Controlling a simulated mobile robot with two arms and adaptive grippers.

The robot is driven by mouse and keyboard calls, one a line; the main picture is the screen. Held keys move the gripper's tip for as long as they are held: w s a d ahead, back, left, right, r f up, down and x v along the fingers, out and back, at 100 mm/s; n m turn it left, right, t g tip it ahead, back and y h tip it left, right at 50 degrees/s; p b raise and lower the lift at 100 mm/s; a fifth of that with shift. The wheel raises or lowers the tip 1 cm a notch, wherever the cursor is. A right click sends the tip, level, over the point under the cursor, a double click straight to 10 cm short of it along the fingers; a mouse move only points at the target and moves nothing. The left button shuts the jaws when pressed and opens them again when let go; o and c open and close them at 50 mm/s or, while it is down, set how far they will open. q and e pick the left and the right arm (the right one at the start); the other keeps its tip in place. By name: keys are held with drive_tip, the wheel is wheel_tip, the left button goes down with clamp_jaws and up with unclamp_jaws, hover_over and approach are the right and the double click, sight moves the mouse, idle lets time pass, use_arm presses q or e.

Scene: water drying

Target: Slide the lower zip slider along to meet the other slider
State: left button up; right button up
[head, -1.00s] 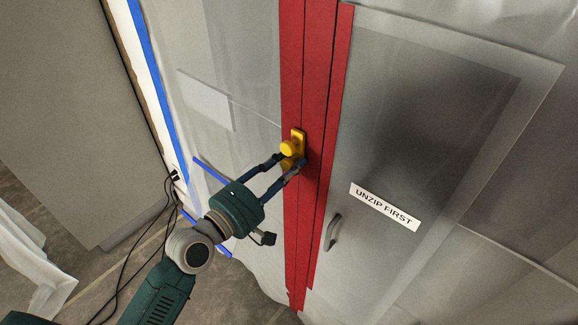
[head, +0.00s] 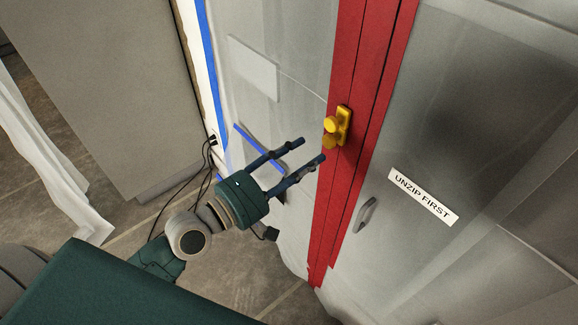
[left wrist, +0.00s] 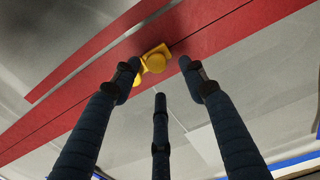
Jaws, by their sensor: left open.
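The yellow zip hardware (head: 344,120) sits on the red zip strip (head: 384,85), with rounded yellow knobs bunched close together. It looks like both sliders side by side, but I cannot tell exactly where one ends and the other begins. It also shows in the left wrist view as a yellow plate with knobs (left wrist: 155,62) beyond the fingers. My left gripper (head: 311,150) is open and empty, below and left of the yellow hardware and apart from it in the head view. In the left wrist view its dark fingers (left wrist: 158,85) are spread. My right gripper is not in view.
Translucent plastic sheeting hangs on both sides of the strip. A label reading "UNZIP FIRST" (head: 423,197) and a grey handle (head: 366,214) are to the right. Blue tape (head: 259,148) and dark cables (head: 204,160) are to the left. A grey panel (head: 105,80) stands at the far left.

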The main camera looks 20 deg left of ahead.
use_arm(q)
drive_tip(key=shift+v, duration=2.2)
